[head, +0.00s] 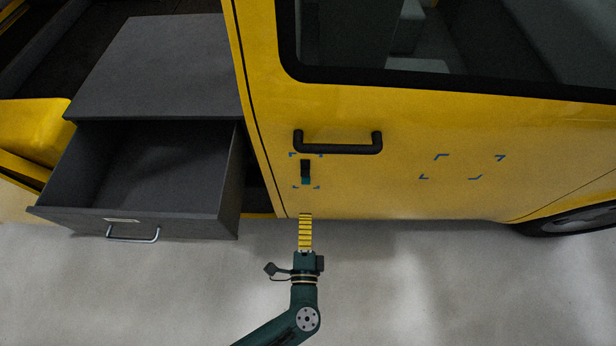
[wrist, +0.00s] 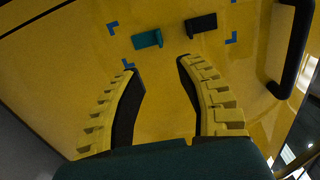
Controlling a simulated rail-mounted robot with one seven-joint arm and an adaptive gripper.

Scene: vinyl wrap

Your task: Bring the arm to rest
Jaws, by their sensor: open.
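My gripper (head: 305,216) is below the blue-marked area at the lower edge of the yellow vehicle door (head: 420,120) in the head view. In the wrist view its two ribbed yellow fingers (wrist: 156,65) are spread with nothing between them. Beyond the fingertips, a teal piece (wrist: 147,38) and a black piece (wrist: 200,23) are on the door between blue corner marks, apart from my fingers. In the head view the teal piece (head: 305,181) shows below the black piece (head: 305,167).
A black door handle (head: 338,149) juts out just above the pieces. A second set of blue corner marks (head: 461,167) on the right encloses bare door. A grey drawer (head: 170,218) stands pulled open at left. The floor (head: 430,290) at lower right is clear.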

